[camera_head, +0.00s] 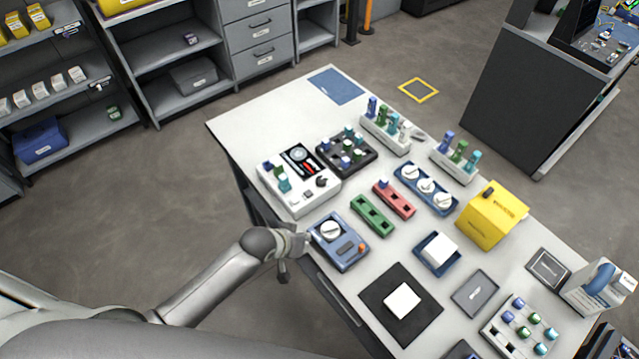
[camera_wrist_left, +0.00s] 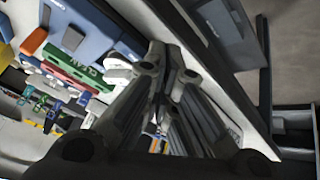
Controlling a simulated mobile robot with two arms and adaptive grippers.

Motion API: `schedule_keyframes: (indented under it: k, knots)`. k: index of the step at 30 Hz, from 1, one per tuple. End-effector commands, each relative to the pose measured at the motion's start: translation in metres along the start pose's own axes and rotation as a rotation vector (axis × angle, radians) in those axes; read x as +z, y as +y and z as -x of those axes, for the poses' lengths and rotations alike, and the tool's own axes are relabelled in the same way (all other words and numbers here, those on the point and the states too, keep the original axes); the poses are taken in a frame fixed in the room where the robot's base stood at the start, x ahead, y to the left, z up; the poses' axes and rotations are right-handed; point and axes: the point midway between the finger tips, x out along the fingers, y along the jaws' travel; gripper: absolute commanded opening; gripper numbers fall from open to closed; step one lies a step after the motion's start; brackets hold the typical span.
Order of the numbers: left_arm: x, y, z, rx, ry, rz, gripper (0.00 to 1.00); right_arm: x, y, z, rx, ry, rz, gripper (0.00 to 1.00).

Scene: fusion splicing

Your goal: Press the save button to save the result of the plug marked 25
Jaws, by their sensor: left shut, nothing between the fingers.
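A white tester (camera_head: 313,197) with a black display panel (camera_head: 299,160) stands near the table's left edge. Green, blue and teal plugs (camera_head: 283,181) stand in its left part, and small dark controls (camera_head: 320,182) sit on its front right. I cannot read a save label or the number 25. My left gripper (camera_head: 290,247) is shut and empty at the table's edge, just left of the blue cleaning unit (camera_head: 349,252) and in front of the tester. My right gripper is not in view.
A black plug tray (camera_head: 368,160) stands right of the tester. Green (camera_head: 373,215) and red (camera_head: 394,199) holders, a blue tray with white reels (camera_head: 455,204) and a yellow box (camera_head: 491,217) stand farther right. The table's back left corner (camera_head: 240,122) is clear.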

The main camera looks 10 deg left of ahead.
Motion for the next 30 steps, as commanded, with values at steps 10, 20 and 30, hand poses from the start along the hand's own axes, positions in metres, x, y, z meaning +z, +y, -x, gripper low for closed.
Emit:
schedule_keyframes:
  k: [10,20,30]
  knots:
    - [-0.146,0.003,0.034,0.106,0.138,0.204,0.0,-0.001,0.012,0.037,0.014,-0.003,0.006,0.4]
    - [-0.203,-0.013,0.052,0.14,0.184,0.338,0.0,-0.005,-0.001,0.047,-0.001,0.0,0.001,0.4]
    - [-0.205,-0.014,0.052,0.142,0.186,0.345,0.0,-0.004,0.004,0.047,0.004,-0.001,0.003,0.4]
